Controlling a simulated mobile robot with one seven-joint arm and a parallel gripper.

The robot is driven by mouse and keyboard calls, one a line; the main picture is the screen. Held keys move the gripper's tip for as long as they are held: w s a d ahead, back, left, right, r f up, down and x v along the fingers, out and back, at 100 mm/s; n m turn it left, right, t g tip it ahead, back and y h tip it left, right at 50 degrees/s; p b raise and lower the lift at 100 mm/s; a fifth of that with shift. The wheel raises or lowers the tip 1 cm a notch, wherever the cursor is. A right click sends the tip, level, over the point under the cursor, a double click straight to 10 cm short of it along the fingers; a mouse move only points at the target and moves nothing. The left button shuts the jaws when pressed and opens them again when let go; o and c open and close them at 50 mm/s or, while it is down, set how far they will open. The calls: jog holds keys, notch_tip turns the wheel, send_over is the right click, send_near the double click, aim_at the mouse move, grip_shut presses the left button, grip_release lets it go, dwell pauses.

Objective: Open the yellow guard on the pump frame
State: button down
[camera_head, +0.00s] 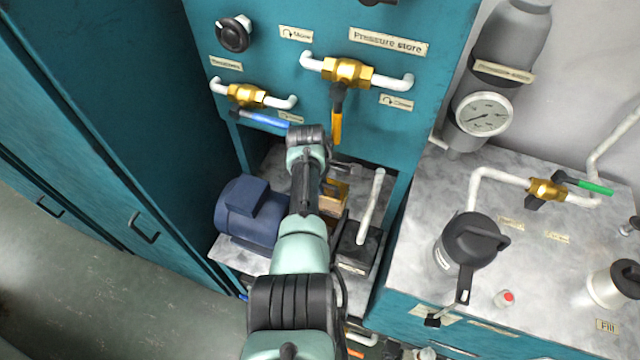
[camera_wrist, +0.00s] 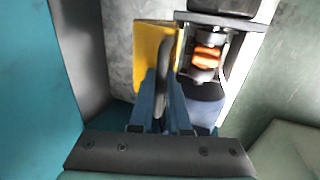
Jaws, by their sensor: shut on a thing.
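The yellow guard (camera_head: 335,198) sits low in the pump frame, partly hidden behind my arm in the head view. In the wrist view the guard (camera_wrist: 147,58) is a yellow panel left of centre, with a dark curved handle (camera_wrist: 164,75) at its right side. My gripper (camera_wrist: 164,108) is shut on this handle, its two blue fingers on either side. Orange coupling parts (camera_wrist: 207,57) show uncovered just right of the guard. In the head view my fingertips are not clearly seen.
The blue motor (camera_head: 245,212) stands left of my arm on the grey shelf. The teal panel above carries brass valves (camera_head: 346,72) with a yellow lever (camera_head: 337,125) and a blue lever (camera_head: 263,119). A pale upright pipe (camera_head: 371,205) stands right of the guard.

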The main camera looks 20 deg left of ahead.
jog(key=c, duration=0.9)
grip_release()
jog(key=p+v, duration=0.3)
jog(key=v, duration=1)
